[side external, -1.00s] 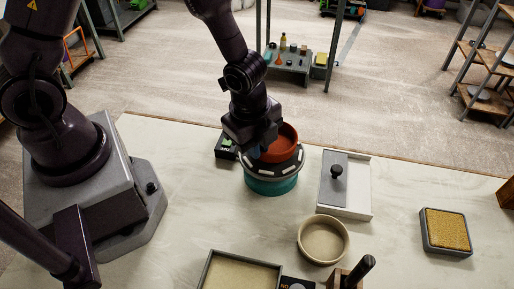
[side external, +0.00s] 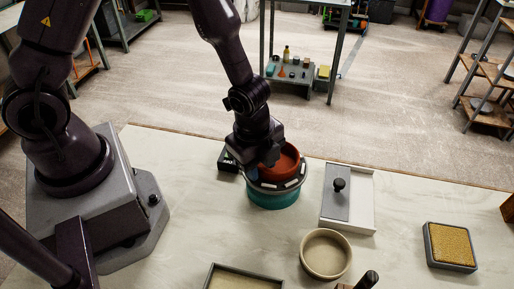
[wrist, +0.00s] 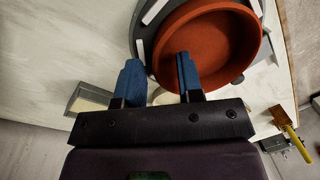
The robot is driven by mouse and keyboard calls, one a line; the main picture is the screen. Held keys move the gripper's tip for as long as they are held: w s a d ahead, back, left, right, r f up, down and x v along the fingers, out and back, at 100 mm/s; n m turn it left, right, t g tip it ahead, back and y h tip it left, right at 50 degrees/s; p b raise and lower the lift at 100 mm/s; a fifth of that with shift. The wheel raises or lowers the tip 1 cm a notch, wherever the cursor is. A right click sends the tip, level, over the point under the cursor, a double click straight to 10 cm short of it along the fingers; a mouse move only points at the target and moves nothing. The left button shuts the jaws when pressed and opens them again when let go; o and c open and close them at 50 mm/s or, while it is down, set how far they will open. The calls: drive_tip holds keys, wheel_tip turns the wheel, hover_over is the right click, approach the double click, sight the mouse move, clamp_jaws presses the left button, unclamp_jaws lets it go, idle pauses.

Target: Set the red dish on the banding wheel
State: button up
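The red dish (side external: 284,160) appears to rest upright on the banding wheel (side external: 273,197), which has a teal base and a dark top with white marks. In the wrist view the dish (wrist: 222,45) fills the upper right, with part of the wheel's dark rim (wrist: 146,38) showing beside it. My gripper (side external: 268,162) is at the dish's left side. In the wrist view my gripper (wrist: 160,75) has its two blue fingers apart, the left one outside the dish and the right one overlapping its inside, with the dish's edge between them. Contact with the wall cannot be told.
A white tray with a grey lid and black knob (side external: 341,199) stands right of the wheel. A beige bowl (side external: 326,255) and a shallow tray (side external: 245,279) are in front. A yellow sponge-like block (side external: 449,246) lies right. A small black box (side external: 228,160) stands close behind the wheel.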

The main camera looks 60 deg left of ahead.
wheel_tip(320, 180, up, 12)
drive_tip(key=s, duration=0.1)
drive_tip(key=s+a+r+n+t, duration=0.2)
drive_tip(key=s+a+r+n, duration=0.2)
drive_tip(key=r+n, duration=0.3)
drive_tip(key=s+a+r+n+t, duration=0.2)
drive_tip(key=s+a+r+n, duration=0.3)
drive_tip(key=n, duration=0.4)
wheel_tip(320, 180, up, 2)
drive_tip(key=shift+s+a+r, duration=0.1)
drive_tip(key=shift+s+a, duration=0.05)
drive_tip(key=shift+a, duration=0.45)
